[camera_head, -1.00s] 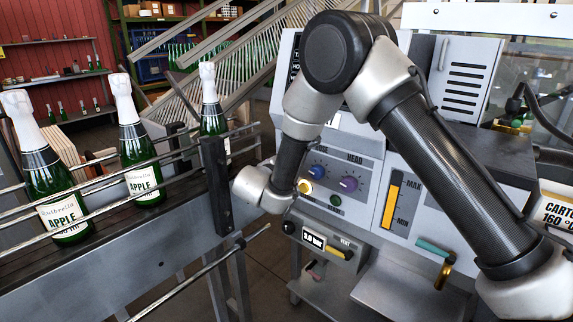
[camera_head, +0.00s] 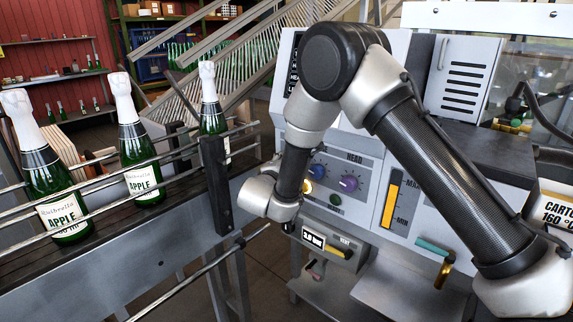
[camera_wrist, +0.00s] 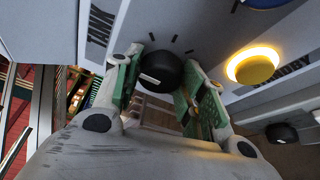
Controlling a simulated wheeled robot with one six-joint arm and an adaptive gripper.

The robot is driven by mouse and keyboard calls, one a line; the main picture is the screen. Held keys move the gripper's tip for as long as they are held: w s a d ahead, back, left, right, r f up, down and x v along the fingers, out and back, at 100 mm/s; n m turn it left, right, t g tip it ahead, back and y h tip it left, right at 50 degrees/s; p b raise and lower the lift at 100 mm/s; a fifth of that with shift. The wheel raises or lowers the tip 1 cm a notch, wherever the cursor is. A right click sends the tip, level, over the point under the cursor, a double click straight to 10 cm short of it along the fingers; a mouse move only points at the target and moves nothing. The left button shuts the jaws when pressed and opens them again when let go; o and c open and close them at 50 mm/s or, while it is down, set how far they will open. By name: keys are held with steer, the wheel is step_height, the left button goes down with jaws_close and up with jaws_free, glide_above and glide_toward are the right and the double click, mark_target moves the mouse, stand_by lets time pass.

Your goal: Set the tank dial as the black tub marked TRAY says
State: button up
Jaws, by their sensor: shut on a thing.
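The tank dial is a black round knob (camera_wrist: 161,70) with a white pointer mark, on the grey panel in the wrist view. My gripper (camera_wrist: 158,85) is around it, its green-padded fingers closed on its two sides. Dark tick marks show on the panel above the knob, and a partly readable dark label (camera_wrist: 99,26) is to its left. The white mark is on the knob's lower left face. In the head view my wrist and forearm hide the knob and fingers. I do not see the black tub marked TRAY in either view.
A lit yellow button (camera_wrist: 253,66) is close right of the fingers. Bottles (camera_head: 140,160) stand on the railed conveyor at left.

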steer(key=o, duration=0.7)
steer(key=shift+o, duration=0.2)
steer(key=shift+s, duration=0.1)
steer(key=v, duration=1.2)
